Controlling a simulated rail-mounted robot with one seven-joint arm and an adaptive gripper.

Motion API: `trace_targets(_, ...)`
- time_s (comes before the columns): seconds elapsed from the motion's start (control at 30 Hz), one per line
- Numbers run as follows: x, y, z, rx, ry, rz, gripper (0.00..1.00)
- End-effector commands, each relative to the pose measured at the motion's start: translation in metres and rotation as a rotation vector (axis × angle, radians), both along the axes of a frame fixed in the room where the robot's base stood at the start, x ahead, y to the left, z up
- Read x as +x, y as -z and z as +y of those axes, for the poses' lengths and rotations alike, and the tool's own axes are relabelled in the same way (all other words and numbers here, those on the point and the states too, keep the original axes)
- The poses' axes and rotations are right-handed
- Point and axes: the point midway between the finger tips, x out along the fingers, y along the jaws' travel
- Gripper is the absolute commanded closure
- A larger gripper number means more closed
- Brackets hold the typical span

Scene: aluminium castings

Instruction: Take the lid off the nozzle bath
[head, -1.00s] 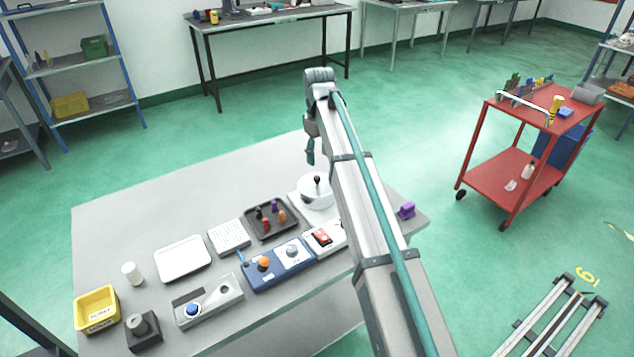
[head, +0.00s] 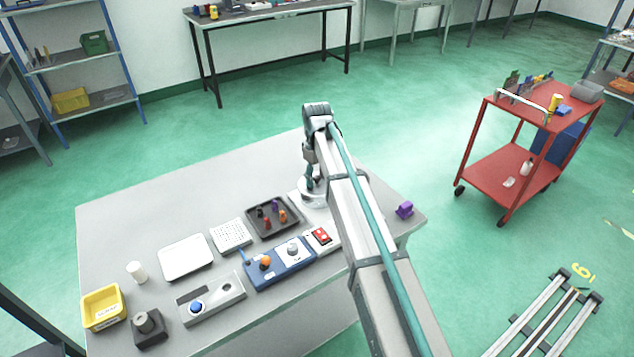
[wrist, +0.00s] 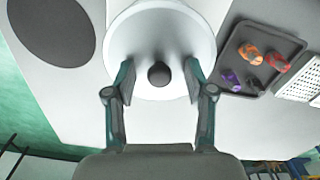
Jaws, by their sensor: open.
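The nozzle bath (head: 313,201) is a round white vessel near the right end of the table, partly hidden by my arm in the head view. In the wrist view its round white lid (wrist: 160,40) has a dark round knob (wrist: 159,74) at the centre. My gripper (wrist: 159,80) is open, with one teal finger on each side of the knob and clear gaps between. In the head view the gripper (head: 310,186) is over the bath, its tips partly hidden. I cannot tell how far the fingertips are above the lid.
A dark tray (head: 273,217) with several coloured nozzles is left of the bath. A dark disc (wrist: 52,30) shows beside the bath.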

Motion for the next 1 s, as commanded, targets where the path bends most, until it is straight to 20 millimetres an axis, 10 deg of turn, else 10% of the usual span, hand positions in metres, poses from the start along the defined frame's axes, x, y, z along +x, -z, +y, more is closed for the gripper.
trace_targets(0.4, 0.0, 0.0, 0.0, 0.0, 0.0, 0.0, 1.0)
trace_targets(1.0, 0.001, -0.015, 0.0, 0.001, 0.0, -0.001, 1.0)
